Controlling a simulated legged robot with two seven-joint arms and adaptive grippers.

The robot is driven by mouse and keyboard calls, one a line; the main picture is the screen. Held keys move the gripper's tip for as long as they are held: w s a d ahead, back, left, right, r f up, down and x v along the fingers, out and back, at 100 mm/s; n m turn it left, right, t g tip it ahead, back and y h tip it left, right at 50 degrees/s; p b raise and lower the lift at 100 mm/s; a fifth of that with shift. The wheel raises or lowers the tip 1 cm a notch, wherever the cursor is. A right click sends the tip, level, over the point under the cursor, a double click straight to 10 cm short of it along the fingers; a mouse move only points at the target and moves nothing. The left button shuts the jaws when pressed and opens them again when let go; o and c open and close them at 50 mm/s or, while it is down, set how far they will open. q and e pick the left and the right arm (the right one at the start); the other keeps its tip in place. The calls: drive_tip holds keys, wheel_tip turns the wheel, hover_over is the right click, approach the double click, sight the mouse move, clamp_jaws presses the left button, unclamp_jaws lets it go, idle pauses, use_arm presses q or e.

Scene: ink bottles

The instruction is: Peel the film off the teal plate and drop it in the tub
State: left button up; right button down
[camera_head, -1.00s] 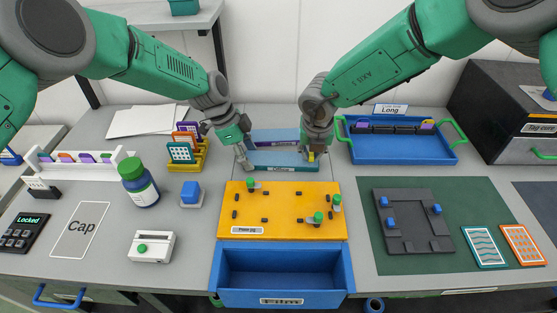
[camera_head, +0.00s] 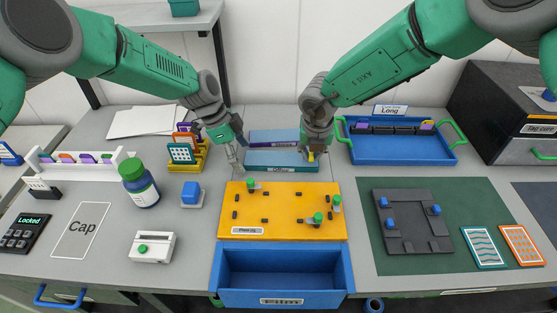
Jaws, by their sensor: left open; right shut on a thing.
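A teal plate with wavy white lines (camera_head: 485,247) lies flat at the right, on the green mat's edge; whether film covers it I cannot tell. A smaller teal-framed piece (camera_head: 181,153) stands in the yellow rack at the left. The open blue tub labelled Film (camera_head: 281,268) is at the front middle and looks empty. My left gripper (camera_head: 236,162) is open and empty, beside the left end of a low blue-teal stand (camera_head: 283,163). My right gripper (camera_head: 311,156) is shut at the stand's right end; a bit of yellow shows at its fingertips, but the held thing is mostly hidden.
An orange jig board (camera_head: 285,222) with green-knobbed clamps lies behind the tub. A dark fixture (camera_head: 411,221) sits on the green mat (camera_head: 385,258). A blue tray (camera_head: 400,151), a bottle (camera_head: 139,184) and a white box (camera_head: 152,247) stand around. An orange-framed plate (camera_head: 522,244) lies far right.

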use_arm(q)
drive_tip(key=shift+a+r, duration=0.15)
drive_tip(key=shift+a, duration=0.6)
drive_tip(key=shift+a+r, duration=0.15)
drive_tip(key=shift+a, duration=0.6)
use_arm(e)
drive_tip(key=shift+r, duration=0.15)
use_arm(q)
drive_tip(key=shift+r, duration=0.1)
drive_tip(key=p+v, duration=0.6)
drive_tip(key=v, duration=0.4)
drive_tip(key=shift+a+r, duration=0.2)
drive_tip(key=shift+r, duration=0.05)
use_arm(e)
drive_tip(key=shift+r, duration=2.8)
use_arm(q)
drive_tip(key=shift+w+r, duration=0.1)
use_arm(e)
drive_tip(key=shift+r, duration=0.1)
use_arm(q)
wheel_tip(320, 180, up, 6)
drive_tip(key=p, duration=0.6)
drive_tip(key=shift+r, duration=0.25)
use_arm(e)
wheel_tip(320, 180, up, 10)
use_arm(q)
drive_tip(key=shift+f, duration=0.1)
